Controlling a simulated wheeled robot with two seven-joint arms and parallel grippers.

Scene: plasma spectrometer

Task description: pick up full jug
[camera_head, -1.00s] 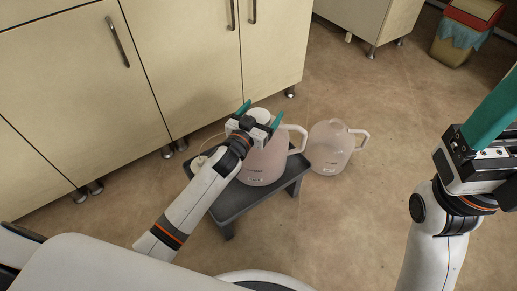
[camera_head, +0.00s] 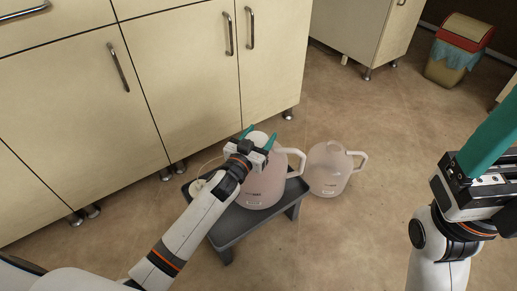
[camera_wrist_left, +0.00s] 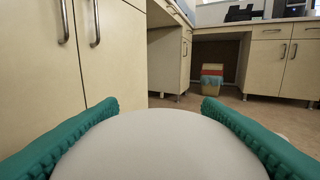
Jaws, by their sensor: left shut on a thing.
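A translucent pinkish jug (camera_head: 264,187) with a white handle and a rounded pale top stands on a low dark grey stool (camera_head: 236,228). My left gripper (camera_head: 258,136) is shut on the top of this jug, one green finger on each side. In the left wrist view the pale rounded top (camera_wrist_left: 160,150) fills the space between the green fingers. A second, similar jug (camera_head: 328,175) stands on the floor to the right of the stool. I cannot tell the fill levels. My right gripper (camera_head: 490,140) is at the right edge, away from both jugs, partly cut off.
Cream cabinets (camera_head: 185,80) with metal legs stand behind and left of the stool. A small white cap-like part (camera_head: 197,187) with a thin tube lies at the stool's left end. A bin (camera_head: 455,52) stands at the far right. The floor (camera_head: 400,140) between is clear.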

